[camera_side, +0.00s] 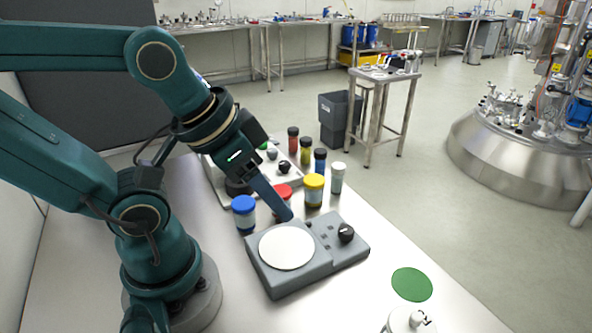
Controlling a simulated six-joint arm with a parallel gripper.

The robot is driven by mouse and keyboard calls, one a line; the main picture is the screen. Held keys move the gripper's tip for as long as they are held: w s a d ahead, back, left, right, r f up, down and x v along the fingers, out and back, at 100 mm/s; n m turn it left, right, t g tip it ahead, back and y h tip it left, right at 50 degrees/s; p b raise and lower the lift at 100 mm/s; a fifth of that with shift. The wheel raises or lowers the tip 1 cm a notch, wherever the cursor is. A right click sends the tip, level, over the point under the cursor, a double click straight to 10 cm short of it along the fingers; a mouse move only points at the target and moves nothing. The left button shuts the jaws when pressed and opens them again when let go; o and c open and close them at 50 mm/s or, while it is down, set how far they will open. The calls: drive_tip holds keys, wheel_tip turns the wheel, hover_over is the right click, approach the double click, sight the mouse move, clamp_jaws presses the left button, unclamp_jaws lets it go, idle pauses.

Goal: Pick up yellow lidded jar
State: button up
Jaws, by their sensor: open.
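The yellow lidded jar (314,196) stands upright on the white bench, just behind the grey hotplate device. Its yellow lid is on top and its body is dark below. My gripper (287,214) points down and to the right, with its tip left of the yellow jar and near the back edge of the grey device. The gripper is open, and nothing shows held in it. From this side its fingers overlap, and they partly cover a red-lidded jar (283,190). A blue-lidded jar (244,204) stands left of the fingers.
The grey device (318,262) has a white round plate (286,248) and a black knob. Several small capped vials and a white-capped one (337,178) stand behind the yellow jar. Another knobbed device (222,184) lies behind.

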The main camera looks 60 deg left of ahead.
drive_tip(key=o, duration=0.3)
wheel_tip(320, 180, up, 5)
drive_tip(key=m+g+y, duration=0.2)
drive_tip(key=m+y, duration=1.1)
drive_tip(key=m, duration=0.7)
hover_over(317, 186)
drive_tip(key=shift+m, duration=0.5)
wheel_tip(317, 186, down, 16)
drive_tip(key=shift+f, duration=0.1)
drive_tip(key=shift+a+f, duration=0.1)
drive_tip(key=shift+f, duration=0.45)
drive_tip(key=shift+x, duration=2.35)
